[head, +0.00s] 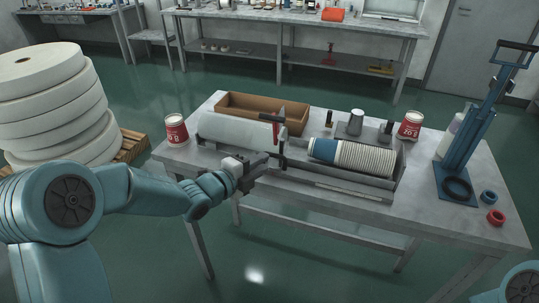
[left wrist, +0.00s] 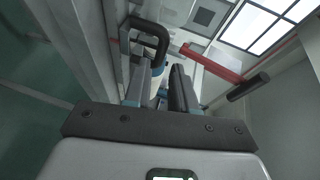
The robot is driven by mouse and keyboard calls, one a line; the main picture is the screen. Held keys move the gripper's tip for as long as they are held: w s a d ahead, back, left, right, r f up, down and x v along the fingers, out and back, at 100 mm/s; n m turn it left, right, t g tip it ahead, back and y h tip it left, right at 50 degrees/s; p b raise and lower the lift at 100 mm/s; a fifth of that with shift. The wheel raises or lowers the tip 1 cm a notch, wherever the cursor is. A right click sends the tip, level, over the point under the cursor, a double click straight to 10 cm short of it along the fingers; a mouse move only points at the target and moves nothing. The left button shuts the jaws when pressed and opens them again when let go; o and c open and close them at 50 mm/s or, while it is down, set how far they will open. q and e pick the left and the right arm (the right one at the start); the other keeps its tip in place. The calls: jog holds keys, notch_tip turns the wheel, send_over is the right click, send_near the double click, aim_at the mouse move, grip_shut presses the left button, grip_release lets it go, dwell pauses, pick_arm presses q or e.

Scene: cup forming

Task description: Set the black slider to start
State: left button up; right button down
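A machine (head: 345,188) on the table has a white roll (head: 235,132) at its left and a stack of pale cups (head: 365,157) with a blue end at its right. The black slider (head: 283,150) appears as a dark upright piece between them. My left gripper (head: 266,161) is just left of and in front of it; contact cannot be told. In the left wrist view, the two fingers (left wrist: 160,88) stand apart, with a black looped handle (left wrist: 152,30) beyond their tips, probably the slider's. No held object is clear between them. My right gripper is out of view.
A red lever with a black grip (left wrist: 248,87) is close on the right in the left wrist view. A brown tray (head: 262,106) stands behind the roll. Red-and-white cans (head: 176,130) (head: 409,125) and a blue press (head: 466,150) stand on the table.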

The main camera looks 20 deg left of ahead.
aim_at(274, 157)
pick_arm(q)
jog(key=shift+p+x, duration=0.4)
jog(key=shift+x, duration=1.65)
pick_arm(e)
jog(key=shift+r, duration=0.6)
